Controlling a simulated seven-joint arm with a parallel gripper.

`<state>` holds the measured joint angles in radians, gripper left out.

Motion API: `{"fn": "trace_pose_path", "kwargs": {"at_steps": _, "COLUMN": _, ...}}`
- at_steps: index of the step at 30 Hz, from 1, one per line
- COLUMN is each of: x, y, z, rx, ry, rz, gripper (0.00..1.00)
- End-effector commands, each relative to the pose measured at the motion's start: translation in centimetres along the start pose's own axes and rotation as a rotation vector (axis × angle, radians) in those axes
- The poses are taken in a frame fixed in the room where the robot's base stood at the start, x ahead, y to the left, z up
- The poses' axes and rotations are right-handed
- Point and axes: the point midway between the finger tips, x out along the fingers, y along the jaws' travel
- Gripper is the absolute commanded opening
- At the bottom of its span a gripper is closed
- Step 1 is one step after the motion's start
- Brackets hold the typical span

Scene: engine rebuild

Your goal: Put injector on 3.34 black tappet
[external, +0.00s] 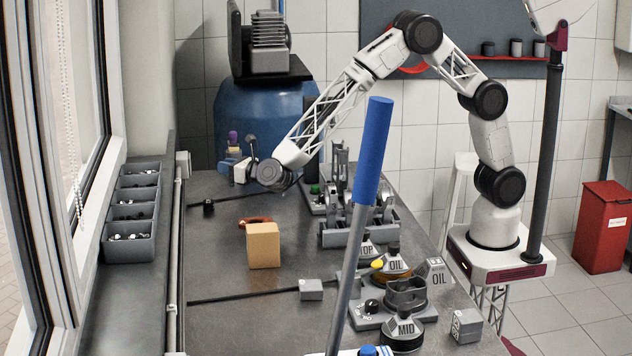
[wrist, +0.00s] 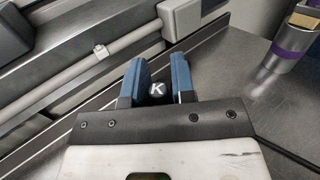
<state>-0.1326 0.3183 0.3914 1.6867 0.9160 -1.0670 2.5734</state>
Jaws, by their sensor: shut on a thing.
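My gripper (external: 237,166) is at the far left end of the bench. In the wrist view its two blue fingers (wrist: 157,80) are shut on a small dark round piece (wrist: 157,91) with a white K on its end. I cannot tell for certain whether this is the injector. A purple, silver and gold upright piece (wrist: 298,40) stands apart from the fingers at the right; its purple top (external: 233,138) shows behind my gripper in the external view. A small black round part (external: 208,208) lies on the bench nearer the camera. I cannot read a 3.34 mark on any part.
A tan box (external: 263,246) and a red-brown part (external: 255,221) stand mid-bench. Grey bins (external: 131,211) line the left edge. Grey fixtures (external: 358,233) and an oil block (external: 438,272) crowd the right. A blue-handled lever (external: 373,140) rises in front.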

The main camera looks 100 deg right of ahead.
Motion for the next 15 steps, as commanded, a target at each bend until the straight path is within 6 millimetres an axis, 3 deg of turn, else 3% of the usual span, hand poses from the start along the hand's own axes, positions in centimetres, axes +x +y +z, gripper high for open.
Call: {"fn": "trace_pose_path", "kwargs": {"at_steps": 15, "x": 4.9, "y": 3.6, "z": -0.5, "rx": 0.001, "ry": -0.001, "rz": -0.001, "gripper": 0.00}}
